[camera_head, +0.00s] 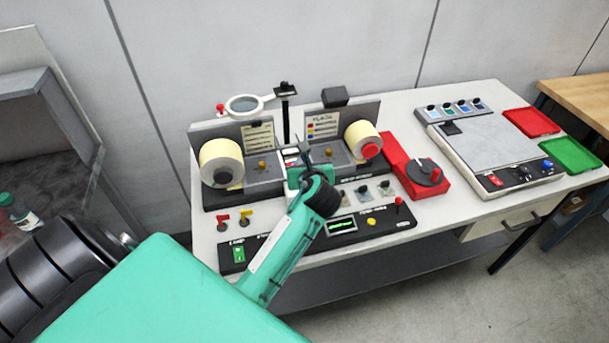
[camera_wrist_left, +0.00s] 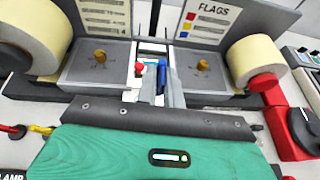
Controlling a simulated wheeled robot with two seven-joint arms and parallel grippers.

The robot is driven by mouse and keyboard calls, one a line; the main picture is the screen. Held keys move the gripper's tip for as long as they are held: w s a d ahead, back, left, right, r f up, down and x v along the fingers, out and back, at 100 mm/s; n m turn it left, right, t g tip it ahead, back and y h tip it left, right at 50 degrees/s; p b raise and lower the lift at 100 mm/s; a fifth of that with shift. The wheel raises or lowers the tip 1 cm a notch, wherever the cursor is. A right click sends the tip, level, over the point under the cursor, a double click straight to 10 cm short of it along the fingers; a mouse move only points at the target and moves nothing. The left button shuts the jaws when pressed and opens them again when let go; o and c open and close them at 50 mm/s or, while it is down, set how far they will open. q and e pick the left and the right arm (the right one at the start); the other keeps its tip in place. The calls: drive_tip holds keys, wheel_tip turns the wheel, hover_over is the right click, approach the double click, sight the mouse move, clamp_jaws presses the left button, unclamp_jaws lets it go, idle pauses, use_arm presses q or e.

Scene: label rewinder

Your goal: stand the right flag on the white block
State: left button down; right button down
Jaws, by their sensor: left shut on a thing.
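My left gripper (camera_head: 304,152) is over the middle of the label rewinder, between its two rolls. In the wrist view it is shut on a small blue flag (camera_wrist_left: 161,78), held roughly upright; its lower end is hard to make out. A small white block (camera_wrist_left: 131,95) seems to sit just left of the blue flag, partly hidden by my gripper; I cannot tell whether they touch. A red flag (camera_head: 223,217) and a yellow flag (camera_head: 246,213) stand at the rewinder's front left. A FLAGS card (camera_head: 325,125) with coloured squares is on the right back panel. My right gripper is not in view.
Cream label rolls stand left (camera_head: 221,162) and right (camera_head: 362,138). A magnifier (camera_head: 245,104) on a post stands behind. A red dispenser (camera_head: 418,172) is at the right, then a grey scale-like machine (camera_head: 490,150), a red tray (camera_head: 531,122) and a green tray (camera_head: 571,155).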

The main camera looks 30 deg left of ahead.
use_arm(q)
wheel_tip(320, 180, down, 5)
drive_tip(key=shift+r, duration=0.1)
drive_tip(key=shift+f, duration=0.3)
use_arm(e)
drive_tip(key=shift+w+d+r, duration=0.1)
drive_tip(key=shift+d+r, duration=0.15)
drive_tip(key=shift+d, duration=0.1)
use_arm(q)
drive_tip(key=shift+f, duration=0.1)
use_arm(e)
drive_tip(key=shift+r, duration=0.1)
use_arm(q)
drive_tip(key=c, duration=1.5)
unclamp_jaws()
